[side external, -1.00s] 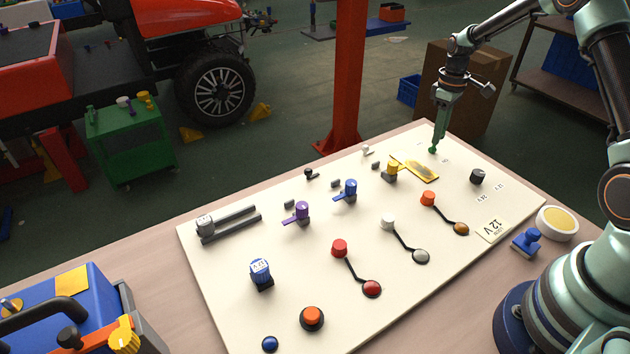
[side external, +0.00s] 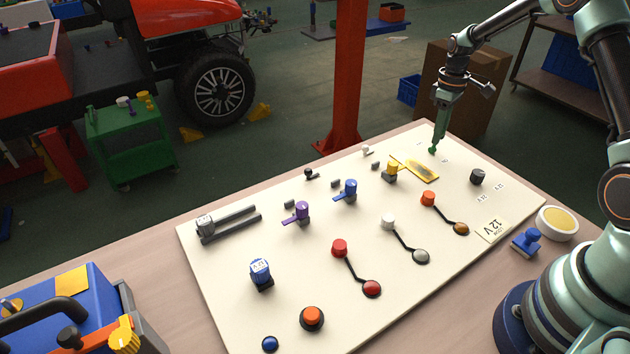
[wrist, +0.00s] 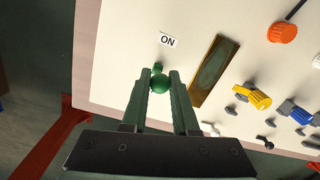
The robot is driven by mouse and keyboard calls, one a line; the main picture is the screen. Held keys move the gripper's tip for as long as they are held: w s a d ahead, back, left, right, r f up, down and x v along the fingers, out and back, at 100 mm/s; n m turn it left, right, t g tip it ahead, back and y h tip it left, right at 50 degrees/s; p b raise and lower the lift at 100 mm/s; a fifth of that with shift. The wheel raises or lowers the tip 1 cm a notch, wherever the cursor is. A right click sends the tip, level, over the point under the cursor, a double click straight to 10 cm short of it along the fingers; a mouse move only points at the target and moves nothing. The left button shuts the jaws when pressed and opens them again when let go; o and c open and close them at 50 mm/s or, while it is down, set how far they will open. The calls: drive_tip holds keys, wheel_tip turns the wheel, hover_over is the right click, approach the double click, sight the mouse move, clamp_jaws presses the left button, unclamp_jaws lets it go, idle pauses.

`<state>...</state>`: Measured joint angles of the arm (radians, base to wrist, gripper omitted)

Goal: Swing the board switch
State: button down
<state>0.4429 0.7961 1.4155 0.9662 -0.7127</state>
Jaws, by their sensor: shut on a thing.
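The board switch is a small green ball-tipped lever (wrist: 159,83) near the board's far right corner; it also shows in the side external view (side external: 433,151). My gripper (wrist: 161,86) is shut on the green lever, with a fingertip on each side of the ball. In the side view my gripper (side external: 436,146) points down at the board (side external: 330,215). An "ON" label (wrist: 168,41) lies on the board just beyond the lever in the wrist view. The lever's base is mostly hidden by the ball and the fingers.
A yellow-edged plate (side external: 420,170) is beside the lever. Yellow (side external: 391,172), blue (side external: 347,190) and purple (side external: 300,212) handles stand along the board. A black knob (side external: 477,177) stands to the right. A red post (side external: 350,80) rises behind the table.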

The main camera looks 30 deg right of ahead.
drive_tip(key=shift+s, duration=0.1)
drive_tip(key=shift+s+t, duration=0.2)
drive_tip(key=shift+t, duration=0.3)
drive_tip(key=shift+f, duration=0.1)
drive_tip(key=c, duration=0.7)
unclamp_jaws()
drive_tip(key=r, duration=1.2)
drive_tip(key=shift+s+a, duration=0.15)
drive_tip(key=shift+s, duration=0.2)
